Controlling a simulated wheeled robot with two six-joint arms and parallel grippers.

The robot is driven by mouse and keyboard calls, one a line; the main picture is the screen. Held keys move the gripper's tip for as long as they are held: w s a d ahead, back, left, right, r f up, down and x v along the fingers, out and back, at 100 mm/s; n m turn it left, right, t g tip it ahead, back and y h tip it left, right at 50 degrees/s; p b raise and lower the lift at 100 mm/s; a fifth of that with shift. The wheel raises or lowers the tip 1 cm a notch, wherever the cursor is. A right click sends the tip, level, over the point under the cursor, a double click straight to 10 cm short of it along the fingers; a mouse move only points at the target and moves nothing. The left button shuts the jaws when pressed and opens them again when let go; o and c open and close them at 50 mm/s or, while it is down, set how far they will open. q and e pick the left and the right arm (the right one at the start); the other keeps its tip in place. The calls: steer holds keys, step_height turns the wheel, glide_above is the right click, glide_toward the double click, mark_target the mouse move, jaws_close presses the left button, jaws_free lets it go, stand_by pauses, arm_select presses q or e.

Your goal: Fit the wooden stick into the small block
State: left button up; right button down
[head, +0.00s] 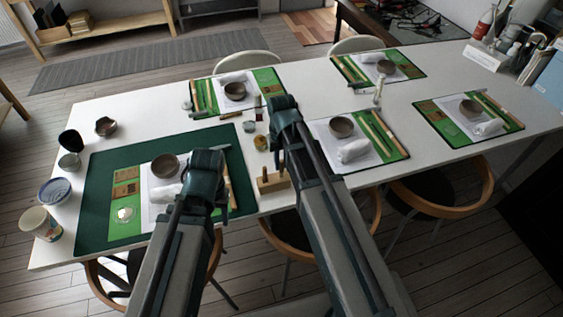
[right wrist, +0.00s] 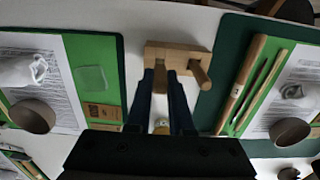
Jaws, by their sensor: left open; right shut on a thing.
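The small wooden block (right wrist: 178,54) lies on the white table between two mats. It also shows in the head view (head: 273,184), beside my right arm. My right gripper (right wrist: 161,84) is shut on the wooden stick (right wrist: 160,79), whose end overlaps the block's near edge in the right wrist view. I cannot tell whether that end is inside the block or only above it. A second wooden peg (right wrist: 201,76) stands out of the block beside the held stick. My left gripper (head: 206,168) is over the dark green mat, open, its fingertips mostly hidden.
The dark green mat (head: 98,205) holds a bowl (head: 165,166), paper and small items. Several more place settings cover the table (head: 300,90). Small jars (head: 260,142) stand near my right arm. Cups (head: 40,222) stand at the left edge. Stools are along the near edge.

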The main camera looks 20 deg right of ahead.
steer(key=c, duration=0.7)
jaws_free()
steer(key=shift+r+p, duration=2.5)
step_height(320, 180, up, 14)
steer(key=p, duration=1.3)
steer(key=shift+f+p, duration=0.1)
steer(key=shift+p, duration=0.3)
